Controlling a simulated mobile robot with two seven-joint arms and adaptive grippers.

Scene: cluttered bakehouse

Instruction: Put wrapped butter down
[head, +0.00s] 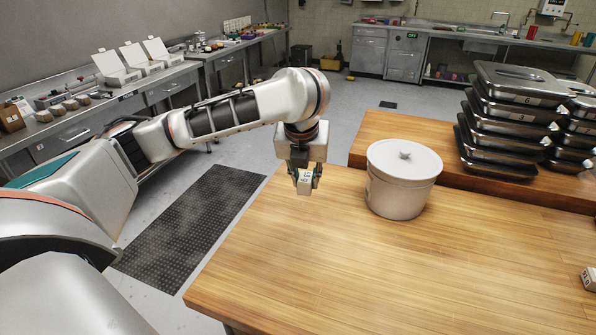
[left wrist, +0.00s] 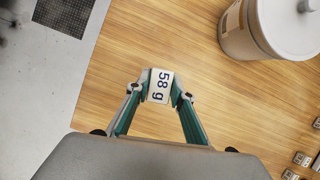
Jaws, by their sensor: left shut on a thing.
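The wrapped butter is a small white block (head: 305,181) with dark print, between the fingers of my left gripper (head: 304,177). In the left wrist view the block (left wrist: 160,86) reads "58 g", and the left gripper (left wrist: 160,92) is shut on it from both sides. The gripper points down over the wooden table (head: 300,270), near its far left edge. I cannot tell from these views whether the block touches the wood. My right gripper is not in view.
A lidded whitish pot (head: 402,180) stands right of the left gripper. Stacked metal containers (head: 505,120) stand on a raised wooden surface behind. A small printed block (head: 589,278) lies at the right edge. The front and middle of the table are clear.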

